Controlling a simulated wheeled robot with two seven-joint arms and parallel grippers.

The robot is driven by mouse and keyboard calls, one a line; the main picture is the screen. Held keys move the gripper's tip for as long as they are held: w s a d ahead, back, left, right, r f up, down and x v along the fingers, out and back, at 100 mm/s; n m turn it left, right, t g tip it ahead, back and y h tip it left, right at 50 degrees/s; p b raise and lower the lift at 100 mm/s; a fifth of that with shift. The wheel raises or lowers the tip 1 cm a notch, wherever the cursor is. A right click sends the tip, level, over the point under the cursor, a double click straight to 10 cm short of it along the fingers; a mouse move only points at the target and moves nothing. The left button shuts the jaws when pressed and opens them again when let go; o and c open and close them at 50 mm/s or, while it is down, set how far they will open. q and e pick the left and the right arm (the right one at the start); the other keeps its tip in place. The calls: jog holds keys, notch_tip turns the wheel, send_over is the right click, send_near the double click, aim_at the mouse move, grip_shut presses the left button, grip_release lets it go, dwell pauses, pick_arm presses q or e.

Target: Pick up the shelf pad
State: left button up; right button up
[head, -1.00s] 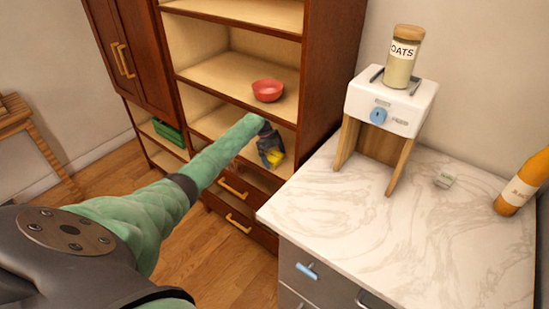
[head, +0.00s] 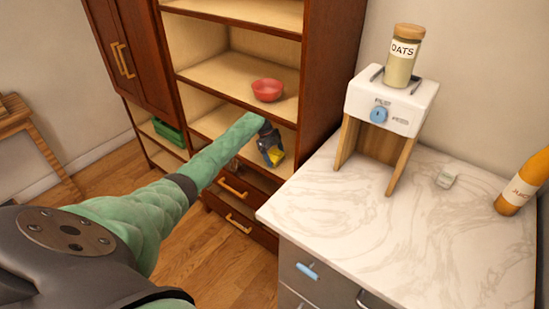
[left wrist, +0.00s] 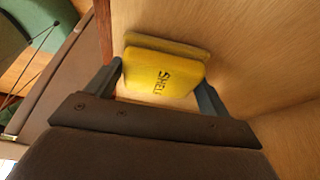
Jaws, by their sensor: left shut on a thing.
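My left gripper (head: 272,152) reaches into the low open shelf of the brown cabinet. In the left wrist view its two fingers (left wrist: 162,84) stand on either side of the pad, shut on it. The pad is close to the pale wooden shelf surface; I cannot tell whether it touches. My right gripper is not in view.
A red bowl (head: 267,90) sits on the shelf above my left gripper. The cabinet's side panel (head: 325,80) stands close on the right. A green crate (head: 168,132) is on the lower left shelf. A marble counter (head: 350,220) holds a dispenser (head: 390,102) and a juice bottle (head: 522,182).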

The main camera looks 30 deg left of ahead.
pick_arm(q)
jog(key=shift+s+r+b, duration=0.25)
jog(key=shift+s+b, duration=0.05)
jog(key=shift+s, duration=0.05)
jog(key=s+b, duration=0.4)
jog(key=s, duration=1.3)
jog(key=shift+s+r+b, duration=0.15)
jog(key=shift+r+b, duration=0.05)
jog(key=shift+b, duration=0.15)
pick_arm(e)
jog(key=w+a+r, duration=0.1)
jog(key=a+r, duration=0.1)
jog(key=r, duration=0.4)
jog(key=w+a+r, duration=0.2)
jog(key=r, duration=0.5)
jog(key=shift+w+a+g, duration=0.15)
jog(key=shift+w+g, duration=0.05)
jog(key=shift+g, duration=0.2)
